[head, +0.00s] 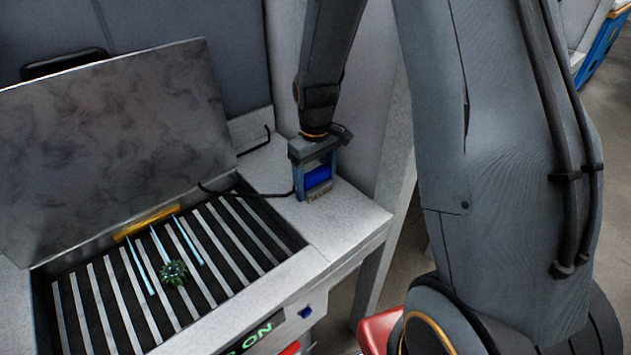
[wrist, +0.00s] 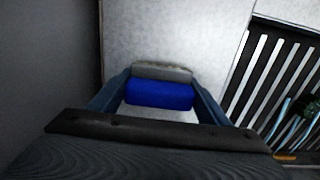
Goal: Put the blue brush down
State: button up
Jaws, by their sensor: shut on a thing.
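The blue brush (head: 317,178) has a blue body and a grey edge along its lower side. My gripper (head: 315,185) is shut on it, one finger on each side, over the pale ledge (head: 345,222) to the right of the slatted grate. In the wrist view the blue brush (wrist: 160,93) sits between the two fingers of my gripper (wrist: 158,98), with its grey strip on the far side. The brush is at or just above the ledge surface; I cannot tell whether it touches.
A slatted grate (head: 225,235) lies left of the ledge. A green gear-like part (head: 173,272) and light-blue rods (head: 190,240) lie on it. A large grey panel (head: 110,140) stands tilted behind. A thin dark cable (head: 245,193) runs near my gripper. The ledge's front part is clear.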

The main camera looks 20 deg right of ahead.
aim_at(316, 173)
jog(key=o, duration=1.2)
jog(key=shift+f, duration=0.15)
notch_tip(316, 173, up, 11)
jog(key=shift+r+b, duration=0.1)
jog(key=shift+b, duration=1.05)
jog(key=shift+r, duration=0.35)
jog(key=shift+s+r, duration=0.1)
jog(key=shift+s, duration=0.05)
jog(key=s+f+m, duration=0.2)
jog(key=s, duration=0.5)
jog(key=s+f+m, duration=0.2)
jog(key=s+f, duration=0.1)
jog(key=s, duration=0.5)
jog(key=shift+s+f+m+t, duration=0.2)
jog(key=shift+s+m+t, duration=0.1)
jog(key=shift+t, duration=0.1)
